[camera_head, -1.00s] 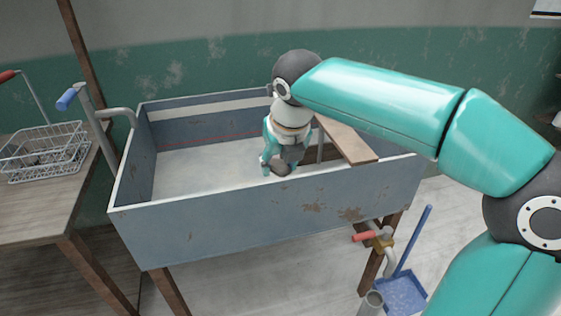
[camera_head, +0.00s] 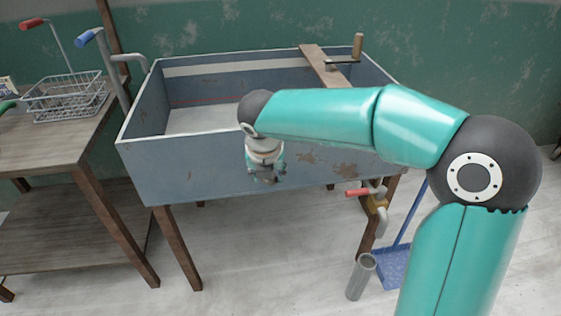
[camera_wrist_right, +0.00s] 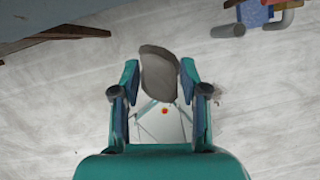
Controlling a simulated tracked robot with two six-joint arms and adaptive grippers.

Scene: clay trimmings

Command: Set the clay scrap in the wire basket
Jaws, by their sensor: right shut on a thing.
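The clay scrap (camera_wrist_right: 159,72) is a grey-brown, rounded lump in the right wrist view. It sits between the fingertips of my right gripper (camera_wrist_right: 159,84), which is shut on it. In the head view my right gripper (camera_head: 266,176) points down in front of the sink's front wall, and the scrap is hard to make out there. The wire basket (camera_head: 68,112) stands on the wooden table at the left, well to the left of my right gripper. My left gripper is not in view.
The grey-blue sink (camera_head: 190,178) stands between my right gripper and the back wall, with a wooden board (camera_head: 322,66) across it. The wooden table (camera_head: 40,150) is left of it. A metal cylinder (camera_head: 360,278) and blue dustpan (camera_head: 394,268) are on the floor.

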